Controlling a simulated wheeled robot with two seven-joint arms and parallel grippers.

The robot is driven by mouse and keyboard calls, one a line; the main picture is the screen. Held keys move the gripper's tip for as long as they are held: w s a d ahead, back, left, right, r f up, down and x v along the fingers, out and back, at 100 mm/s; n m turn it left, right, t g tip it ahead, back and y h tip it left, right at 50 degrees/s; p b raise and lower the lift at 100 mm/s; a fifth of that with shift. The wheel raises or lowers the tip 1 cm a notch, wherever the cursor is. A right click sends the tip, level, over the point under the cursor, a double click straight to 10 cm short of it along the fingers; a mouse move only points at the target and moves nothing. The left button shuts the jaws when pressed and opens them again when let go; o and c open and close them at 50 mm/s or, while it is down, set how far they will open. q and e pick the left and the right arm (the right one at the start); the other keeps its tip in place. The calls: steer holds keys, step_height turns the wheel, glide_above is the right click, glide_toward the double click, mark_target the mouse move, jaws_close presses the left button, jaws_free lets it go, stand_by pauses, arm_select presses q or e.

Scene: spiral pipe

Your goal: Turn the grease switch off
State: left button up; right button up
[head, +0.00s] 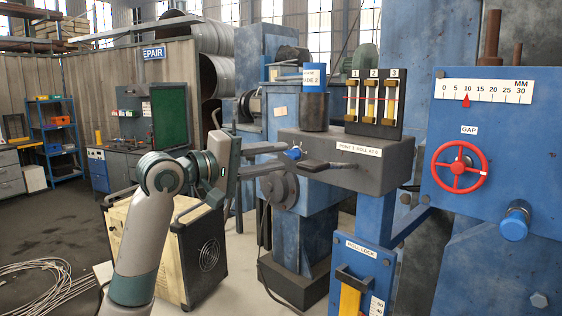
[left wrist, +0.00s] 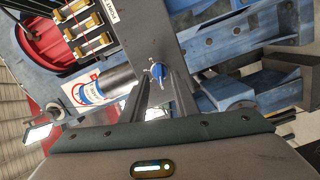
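A small blue knob (head: 293,153) sits on the left end of a grey box (head: 340,150). No switch label is readable on it. In the left wrist view the knob (left wrist: 158,70) is a blue disc with a pale lever. My left gripper (head: 300,158) reaches in from the left with fingers apart, and the knob shows between its fingertips (left wrist: 160,78). I cannot tell whether either finger touches it. A dark canister (head: 314,112) with a blue-and-white label, partly reading grade 2, stands on the box. My right gripper is not in view.
A black panel (head: 374,129) with three numbered brass gauges stands on the box. A red handwheel (head: 460,168) and blue cylinder knob (head: 514,222) are on the blue machine at right. A cream-and-black wheeled unit (head: 200,258) stands below my left arm.

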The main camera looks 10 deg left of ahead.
arm_select(q)
steer(key=b+v, duration=0.5)
steer(key=v, duration=0.9)
steer(key=shift+s+a+f, duration=0.15)
steer(key=shift+s+a, duration=0.05)
steer(key=shift+s, duration=0.05)
steer(key=shift+w, duration=0.1)
